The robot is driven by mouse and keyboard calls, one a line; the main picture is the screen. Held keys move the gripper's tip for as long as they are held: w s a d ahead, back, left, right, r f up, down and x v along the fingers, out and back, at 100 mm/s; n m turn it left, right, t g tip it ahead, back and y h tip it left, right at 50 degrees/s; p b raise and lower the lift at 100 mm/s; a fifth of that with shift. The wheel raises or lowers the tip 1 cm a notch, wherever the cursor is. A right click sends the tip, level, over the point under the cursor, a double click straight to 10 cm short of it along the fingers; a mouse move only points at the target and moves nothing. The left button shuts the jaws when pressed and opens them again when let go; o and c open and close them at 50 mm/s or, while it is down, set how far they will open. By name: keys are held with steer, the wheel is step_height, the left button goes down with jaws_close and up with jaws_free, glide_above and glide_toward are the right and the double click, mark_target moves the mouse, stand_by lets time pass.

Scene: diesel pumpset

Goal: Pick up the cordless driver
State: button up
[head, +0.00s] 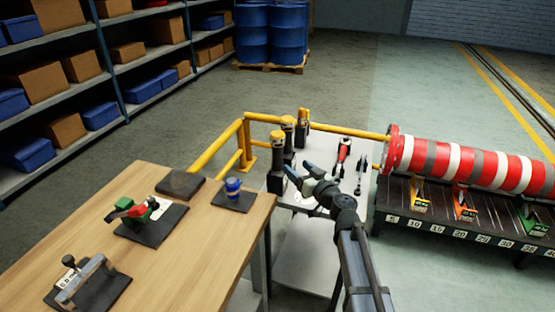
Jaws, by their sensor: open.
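I cannot tell for sure which tool is the cordless driver. A red, white and black tool (343,150) lies on the pale table, beyond and to the right of my gripper. A thin dark tool (361,173) lies to the right of it. My gripper (299,168) is open, with nothing seen between its fingers. It is over the pale table, near the upright dark cylinders. My arm hides part of that table.
Several upright dark and yellow cylinders (277,150) stand at the pale table's left and back. A yellow rail (345,130) runs behind. A striped red-white column (470,164) lies right.

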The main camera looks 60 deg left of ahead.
mark_target(282, 154)
steer(key=shift+n, duration=0.8)
steer(key=a, duration=0.8)
steer(key=shift+s, duration=0.4)
steer(key=shift+s+a+r, duration=0.1)
steer(key=shift+s+a, duration=0.15)
steer(key=shift+a, duration=0.7)
steer(key=shift+s+a, duration=0.2)
steer(key=shift+a, duration=0.75)
steer(key=shift+s+a+r, duration=0.1)
steer(key=shift+s+a, duration=0.15)
steer(key=shift+a, duration=0.7)
steer(key=shift+c, duration=0.2)
jaws_close()
